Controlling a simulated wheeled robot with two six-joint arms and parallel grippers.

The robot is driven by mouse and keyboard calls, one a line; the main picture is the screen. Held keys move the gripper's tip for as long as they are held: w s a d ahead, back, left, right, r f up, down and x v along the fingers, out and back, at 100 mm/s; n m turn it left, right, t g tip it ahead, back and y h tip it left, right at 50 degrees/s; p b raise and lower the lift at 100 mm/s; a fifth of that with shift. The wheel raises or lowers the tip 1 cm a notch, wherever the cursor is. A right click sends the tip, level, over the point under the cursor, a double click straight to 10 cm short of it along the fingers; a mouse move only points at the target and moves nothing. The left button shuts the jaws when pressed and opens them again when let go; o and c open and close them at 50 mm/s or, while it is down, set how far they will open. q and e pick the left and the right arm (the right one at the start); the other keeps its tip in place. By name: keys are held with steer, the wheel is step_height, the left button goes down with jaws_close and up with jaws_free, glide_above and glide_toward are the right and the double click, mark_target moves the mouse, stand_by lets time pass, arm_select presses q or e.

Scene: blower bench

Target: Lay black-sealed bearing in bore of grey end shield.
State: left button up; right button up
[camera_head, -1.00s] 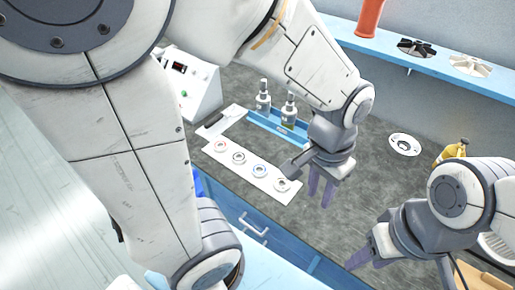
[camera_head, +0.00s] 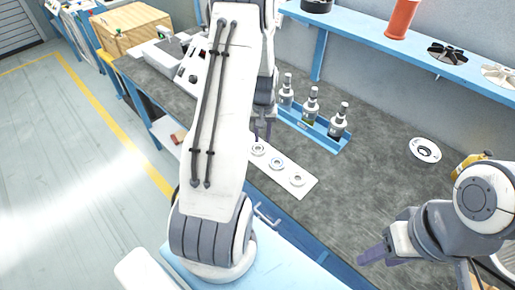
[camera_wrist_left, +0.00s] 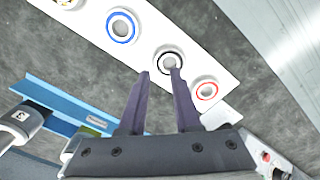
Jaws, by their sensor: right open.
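The black-sealed bearing (camera_wrist_left: 168,62) lies on a white strip (camera_wrist_left: 188,45) in the left wrist view, between a blue-ringed bearing (camera_wrist_left: 122,25) and a red-ringed bearing (camera_wrist_left: 207,91). My left gripper (camera_wrist_left: 160,73) is open, its fingertips appearing on either side of the bearing's near edge; contact cannot be told. In the head view this gripper (camera_head: 262,135) is over the strip, close to the black-sealed bearing (camera_head: 257,149), partly hidden by my arm. The end shield (camera_head: 425,150), a pale ring with a dark centre, lies on the bench at right. My right gripper (camera_head: 370,256) is open near the bench front.
A yellow object (camera_head: 470,162) is beside my right arm. A blue shelf (camera_head: 400,48) runs along the wall. The bench between strip and end shield is clear.

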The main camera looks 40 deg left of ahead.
mark_target(263, 148)
arm_select(q)
steer(key=f, duration=0.2)
steer(key=f+p, duration=0.1)
steer(key=f, duration=0.1)
steer(key=shift+w+f, duration=0.2)
steer(key=shift+f, duration=0.6)
jaws_close()
